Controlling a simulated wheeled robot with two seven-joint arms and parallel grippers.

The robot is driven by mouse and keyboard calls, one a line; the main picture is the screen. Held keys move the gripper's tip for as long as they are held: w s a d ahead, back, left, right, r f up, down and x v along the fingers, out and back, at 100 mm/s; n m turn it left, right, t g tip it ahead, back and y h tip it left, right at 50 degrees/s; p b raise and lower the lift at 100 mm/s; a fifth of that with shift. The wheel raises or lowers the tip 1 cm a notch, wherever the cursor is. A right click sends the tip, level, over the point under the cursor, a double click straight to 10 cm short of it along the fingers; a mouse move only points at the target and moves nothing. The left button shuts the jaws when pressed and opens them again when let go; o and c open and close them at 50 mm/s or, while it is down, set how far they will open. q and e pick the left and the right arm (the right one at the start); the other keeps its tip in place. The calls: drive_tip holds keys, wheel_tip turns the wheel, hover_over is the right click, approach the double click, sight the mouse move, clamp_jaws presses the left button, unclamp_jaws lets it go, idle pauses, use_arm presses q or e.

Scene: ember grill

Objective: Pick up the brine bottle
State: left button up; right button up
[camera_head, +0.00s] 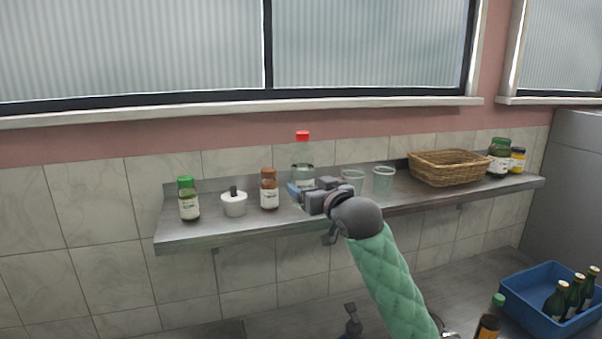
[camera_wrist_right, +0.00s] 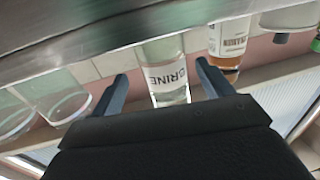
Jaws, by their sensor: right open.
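The brine bottle (camera_head: 303,172) is clear with a white label and a red cap. It stands on the metal wall shelf (camera_head: 240,231), partly hidden behind my right gripper (camera_head: 297,195) in the head view. In the right wrist view the brine bottle (camera_wrist_right: 166,77) shows its "BRINE" label between the two fingers of my right gripper (camera_wrist_right: 160,85). The fingers are open, one on each side of it in the picture; I cannot tell whether they touch it. My left gripper is not in view.
A brown-capped bottle (camera_head: 269,189) stands close left of the brine bottle, then a white pot (camera_head: 234,204) and a green-capped jar (camera_head: 188,200). Two clear cups (camera_head: 383,181) stand right, then a wicker basket (camera_head: 447,168). A blue crate (camera_head: 541,321) holds bottles below.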

sight(308, 182)
drive_tip(key=shift+w+a+r+p, duration=0.25)
drive_tip(key=shift+a+r+p, duration=0.15)
drive_tip(key=shift+r+p, duration=0.4)
drive_tip(key=shift+w+a+f+p, duration=0.2)
drive_tip(key=shift+w+a+p, duration=0.15)
drive_tip(key=shift+w, duration=0.25)
drive_tip(key=shift+w+a+f+p, duration=0.15)
drive_tip(key=shift+w+a+p, duration=0.15)
drive_tip(key=shift+w, duration=0.25)
drive_tip(key=shift+w+f, duration=0.1)
drive_tip(key=shift+w, duration=0.05)
drive_tip(key=shift+s, duration=0.2)
drive_tip(key=shift+c, duration=0.9)
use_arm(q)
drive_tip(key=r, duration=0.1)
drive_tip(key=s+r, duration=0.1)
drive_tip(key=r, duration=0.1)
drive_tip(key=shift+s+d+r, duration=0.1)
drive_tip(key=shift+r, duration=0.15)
use_arm(e)
drive_tip(key=shift+w, duration=0.1)
drive_tip(key=c, duration=0.7)
drive_tip(key=shift+c, duration=0.2)
